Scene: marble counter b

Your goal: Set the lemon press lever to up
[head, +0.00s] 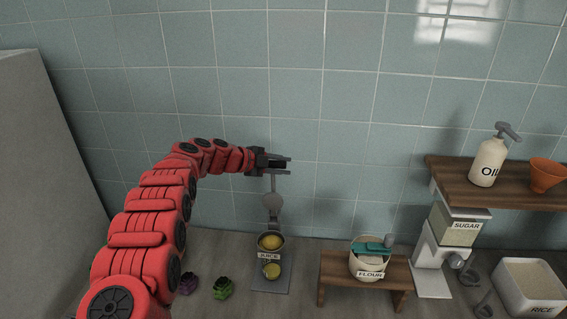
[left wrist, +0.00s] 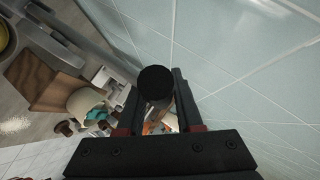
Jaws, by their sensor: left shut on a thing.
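The lemon press (head: 270,283) stands on the counter, with yellow lemon pieces and a JUICE label at its front. Its grey lever (head: 273,185) points nearly straight up from the press head. My left gripper (head: 285,165) is at the top end of the lever. In the left wrist view, the lever's black round end (left wrist: 155,82) sits between the fingers of the left gripper (left wrist: 157,97), which is shut on it. The fingers partly hide the lever's tip in the head view. My right gripper is not in view.
Purple (head: 187,284) and green (head: 222,288) items lie left of the press. A wooden stand (head: 340,269) with a FLOUR bowl (head: 367,264) is to the right. Further right are a SUGAR dispenser (head: 440,248), a wooden shelf (head: 450,181) and a RICE bin (head: 530,290). Tiled wall stands behind.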

